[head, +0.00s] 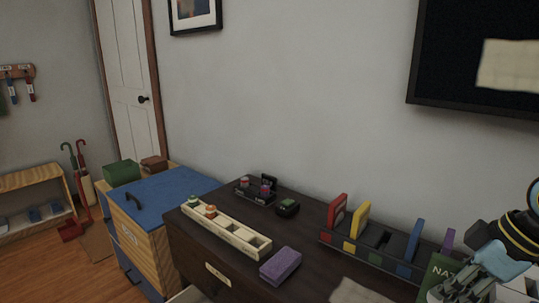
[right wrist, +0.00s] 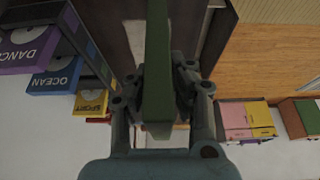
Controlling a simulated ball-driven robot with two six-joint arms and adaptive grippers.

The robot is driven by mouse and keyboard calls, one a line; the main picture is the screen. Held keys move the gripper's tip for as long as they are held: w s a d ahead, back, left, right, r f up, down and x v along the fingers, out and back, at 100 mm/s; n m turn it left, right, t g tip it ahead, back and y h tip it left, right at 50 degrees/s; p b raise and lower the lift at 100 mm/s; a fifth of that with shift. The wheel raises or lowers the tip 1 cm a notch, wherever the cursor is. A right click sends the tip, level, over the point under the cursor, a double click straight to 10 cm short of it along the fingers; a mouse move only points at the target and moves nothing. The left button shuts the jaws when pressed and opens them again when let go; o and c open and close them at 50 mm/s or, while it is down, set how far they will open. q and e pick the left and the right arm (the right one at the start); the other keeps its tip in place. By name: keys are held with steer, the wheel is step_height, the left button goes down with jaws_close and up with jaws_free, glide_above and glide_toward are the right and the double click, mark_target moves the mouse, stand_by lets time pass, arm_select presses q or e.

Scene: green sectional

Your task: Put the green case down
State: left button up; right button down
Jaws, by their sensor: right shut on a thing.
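My right gripper (head: 462,284) is at the lower right of the head view, shut on the green case (head: 436,276), which shows part of a "NAT" label. In the right wrist view the green case (right wrist: 157,70) stands edge-on between the fingers. The dark rack (head: 325,238) holds a red case (head: 337,211), a yellow case (head: 358,223), a blue case (head: 412,242) and a purple case (head: 447,241). A gap lies between yellow and blue, above a green marker (head: 377,258). The held case is in front of the rack's right end, apart from the gap. My left gripper is out of view.
The rack is on a dark cabinet top. A cream compartment tray (head: 240,237), a purple block (head: 281,265), a small dark box (head: 288,207) and a black holder (head: 256,193) lie left of it. A wall screen (head: 475,60) hangs above. A blue-topped cabinet (head: 165,190) stands left.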

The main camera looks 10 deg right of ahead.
mark_target(462, 265)
step_height(462, 265, up, 4)
steer(key=p, duration=0.3)
steer(key=shift+r, duration=0.2)
step_height(462, 265, down, 8)
steer(key=b, duration=0.6)
steer(key=shift+r+b, duration=0.1)
steer(key=shift+b, duration=0.25)
steer(key=shift+r+p, duration=3.5)
steer(key=shift+r, duration=0.55)
step_height(462, 265, down, 8)
steer(key=b, duration=0.6)
steer(key=shift+r+b, duration=0.1)
steer(key=shift+b, duration=0.25)
step_height(462, 265, up, 7)
steer(key=p, duration=0.6)
step_height(462, 265, down, 7)
steer(key=b, duration=0.6)
